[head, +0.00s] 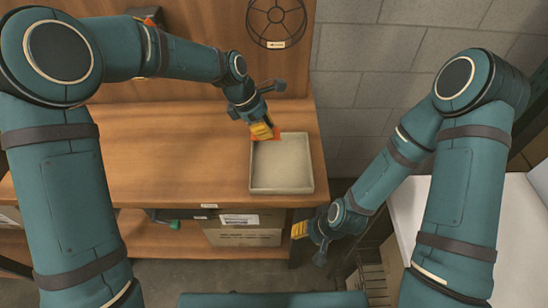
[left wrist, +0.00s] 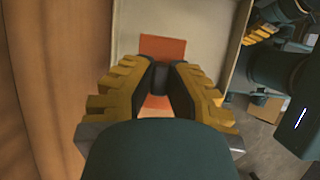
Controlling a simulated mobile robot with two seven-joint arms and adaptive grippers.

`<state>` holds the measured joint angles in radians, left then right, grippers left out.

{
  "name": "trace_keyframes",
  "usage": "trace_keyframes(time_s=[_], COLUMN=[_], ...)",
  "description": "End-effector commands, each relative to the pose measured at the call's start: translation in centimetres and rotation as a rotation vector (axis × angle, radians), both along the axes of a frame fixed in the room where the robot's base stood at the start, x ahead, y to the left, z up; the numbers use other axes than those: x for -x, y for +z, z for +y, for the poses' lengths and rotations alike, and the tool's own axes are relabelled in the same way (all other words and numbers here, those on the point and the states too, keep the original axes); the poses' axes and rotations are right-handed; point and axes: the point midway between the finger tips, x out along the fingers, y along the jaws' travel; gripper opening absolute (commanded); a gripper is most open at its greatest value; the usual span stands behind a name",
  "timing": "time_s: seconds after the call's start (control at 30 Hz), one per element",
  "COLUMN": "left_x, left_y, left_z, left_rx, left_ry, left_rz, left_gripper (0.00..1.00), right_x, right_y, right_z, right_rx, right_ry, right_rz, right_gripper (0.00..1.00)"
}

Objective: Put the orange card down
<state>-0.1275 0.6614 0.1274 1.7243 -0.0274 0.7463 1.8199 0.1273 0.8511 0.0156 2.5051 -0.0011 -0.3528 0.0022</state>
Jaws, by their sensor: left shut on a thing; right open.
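My left gripper (head: 264,130) is shut on the orange card (head: 275,132), above the far left corner of a shallow pale tray (head: 282,189) on the wooden table. In the left wrist view the orange card (left wrist: 162,47) sticks out past the closed yellow fingers of the left gripper (left wrist: 160,78), over the tray's pale floor (left wrist: 195,30). I cannot tell whether the card touches the tray. My right gripper (head: 308,238) is open and empty, low beside the front right edge of the table.
The wooden table (head: 160,150) is clear left of the tray. A round black wire frame (head: 276,22) is at the back panel. A cardboard box (head: 243,235) sits on the shelf below. A white surface (head: 515,220) is at the far right.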

Motion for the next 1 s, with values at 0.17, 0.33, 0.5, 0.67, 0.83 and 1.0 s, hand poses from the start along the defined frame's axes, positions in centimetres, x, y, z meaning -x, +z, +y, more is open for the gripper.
trace_keyframes(time_s=[0.17,0.33,0.5,0.67,0.83,1.0], left_x=[0.1,0.0,0.1,0.0,0.0,0.0], left_y=[-3.5,-5.5,-7.4,-9.1,-9.0,-9.3], left_z=[0.1,0.0,0.1,0.0,0.0,0.0], left_rx=[0.000,0.000,-0.001,0.000,0.000,0.000], left_ry=[0.000,-0.001,-0.001,-0.002,-0.003,-0.002], left_rz=[0.005,0.004,0.005,0.002,0.001,0.002], left_gripper=[0.00,0.00,0.00,0.00,0.00,0.00], right_x=[-0.2,-0.3,-0.4,-0.5,-0.5,-0.5], right_y=[-1.0,-1.5,-2.0,-2.4,-2.3,-2.4], right_z=[0.0,0.0,-0.1,-0.1,-0.1,-0.1], right_rx=[0.000,0.001,0.002,0.003,0.003,0.003], right_ry=[-0.001,-0.002,-0.003,-0.003,-0.003,-0.003], right_rz=[-0.004,-0.007,-0.009,-0.011,-0.011,-0.011], right_gripper=[0.47,0.47,0.47,0.47,0.47,0.47])
